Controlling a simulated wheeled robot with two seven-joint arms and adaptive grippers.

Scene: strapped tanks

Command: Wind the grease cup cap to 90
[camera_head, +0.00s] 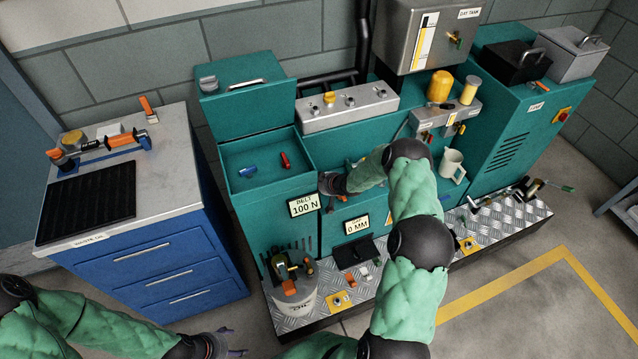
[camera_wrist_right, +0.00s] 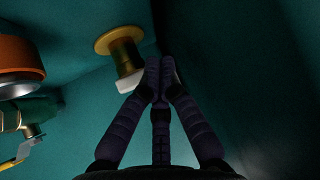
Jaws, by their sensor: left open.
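My right gripper (camera_wrist_right: 160,68) has its fingertips together in the right wrist view, with nothing visible between them. Just left of the tips is a brass fitting with a round yellow flange (camera_wrist_right: 118,40) and a pale block-like end (camera_wrist_right: 130,80), on a teal surface. I cannot tell whether the tips touch it, or whether it is the grease cup. No scale reading 90 is legible. In the head view my right gripper (camera_head: 330,184) is at the teal machine's front, its fingertips unclear. My left gripper (camera_head: 236,342) is open and empty, low in front of the blue cabinet.
In the right wrist view, an orange-topped round part (camera_wrist_right: 18,62) and a valve with a yellow lever (camera_wrist_right: 22,152) are at left.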

